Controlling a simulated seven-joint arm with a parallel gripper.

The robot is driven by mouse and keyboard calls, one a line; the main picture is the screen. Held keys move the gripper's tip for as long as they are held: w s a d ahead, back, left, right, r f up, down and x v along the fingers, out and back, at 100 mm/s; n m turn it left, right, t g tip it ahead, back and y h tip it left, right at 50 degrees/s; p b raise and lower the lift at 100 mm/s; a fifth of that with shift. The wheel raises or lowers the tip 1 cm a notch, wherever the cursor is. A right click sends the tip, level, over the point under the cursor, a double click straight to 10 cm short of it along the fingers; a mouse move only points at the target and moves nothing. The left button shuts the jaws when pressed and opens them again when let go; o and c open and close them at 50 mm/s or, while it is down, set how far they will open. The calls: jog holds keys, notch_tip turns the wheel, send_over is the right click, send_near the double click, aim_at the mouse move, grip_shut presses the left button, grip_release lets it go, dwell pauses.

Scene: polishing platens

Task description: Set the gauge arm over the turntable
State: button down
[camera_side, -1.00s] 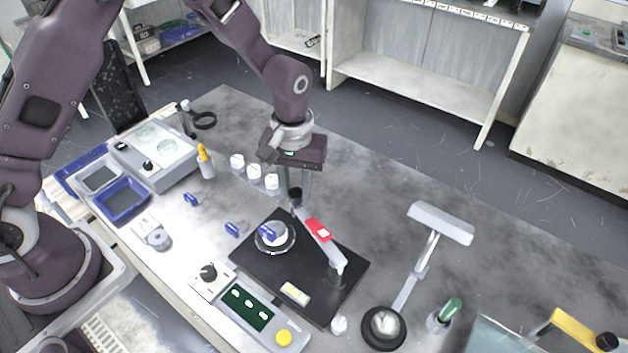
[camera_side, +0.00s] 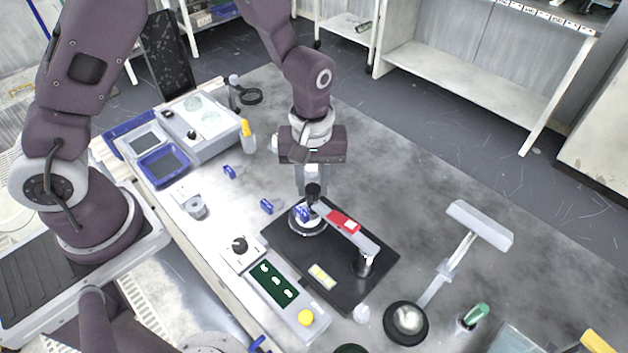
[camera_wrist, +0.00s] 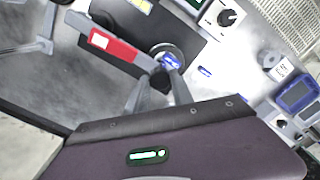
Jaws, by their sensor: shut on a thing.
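The gauge arm (camera_side: 350,228) is a grey bar with a red label, pivoting on a post at the right of a black base plate (camera_side: 345,293). My gripper (camera_side: 312,183) is shut on the dark knob (camera_side: 313,194) at the bar's free end. The turntable (camera_side: 309,229) is a round pale disc on the plate's left part, with a blue piece (camera_side: 302,212) on it. The bar's free end appears at the turntable's rim. In the wrist view, the gauge arm (camera_wrist: 112,48) runs to my fingertips (camera_wrist: 160,78), beside the turntable (camera_wrist: 177,52); the fingers partly hide the contact.
A control box with a green panel (camera_side: 273,284) and yellow button stands in front of the plate. A lamp-like stand (camera_side: 445,270) is at right, with a green-capped item (camera_side: 474,317). Small blue pieces (camera_side: 266,206) lie left. The bench behind the plate is clear.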

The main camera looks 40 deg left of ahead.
jog(key=shift+s, duration=0.15)
jog(key=c, duration=1.1)
grip_release()
notch_tip(320, 180, up, 7)
jog(key=shift+r, duration=0.1)
jog(key=s+a+r+m+t+h, duration=0.1)
jog(key=s+a+r+m, duration=0.1)
jog(key=s+r, duration=0.35)
jog(key=s+a+r+m+t, duration=0.2)
jog(key=r, duration=0.6)
jog(key=s+a+r+m+t, duration=0.1)
jog(key=s+a+m, duration=0.1)
jog(key=s, duration=0.3)
jog(key=s+a+r+m+t+y, duration=0.1)
jog(key=s+r+m, duration=0.1)
jog(key=s, duration=0.3)
jog(key=shift+s+a+r+m+t, duration=0.3)
jog(key=shift+s+a+m, duration=0.05)
jog(key=shift+m, duration=0.25)
